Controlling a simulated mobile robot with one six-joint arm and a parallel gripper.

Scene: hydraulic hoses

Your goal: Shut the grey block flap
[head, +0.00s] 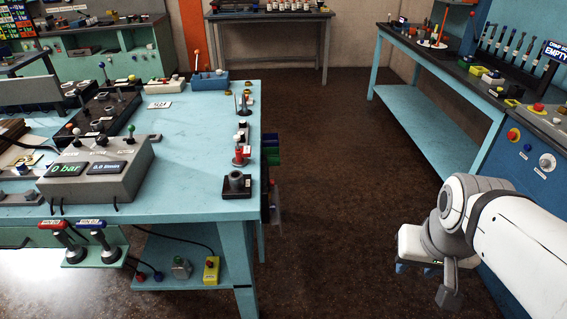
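I cannot pick out a grey block flap with certainty. A grey box with two dark displays (97,168) sits at the near left of the light blue bench (195,150); its displays read 0 bar and 0.0 l/min. Small levers stand on its top, and no raised flap can be made out on it. My gripper (415,258) hangs at the lower right, over the floor, well to the right of the bench and away from everything on it. Its fingers are small and partly hidden, so their opening cannot be told.
Two joystick levers (88,245) and a yellow pendant (211,269) are below the bench's near edge. A blue bin (209,84) stands at its far end. Another blue workbench (420,125) runs along the right. Brown floor (325,180) between the benches is clear.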

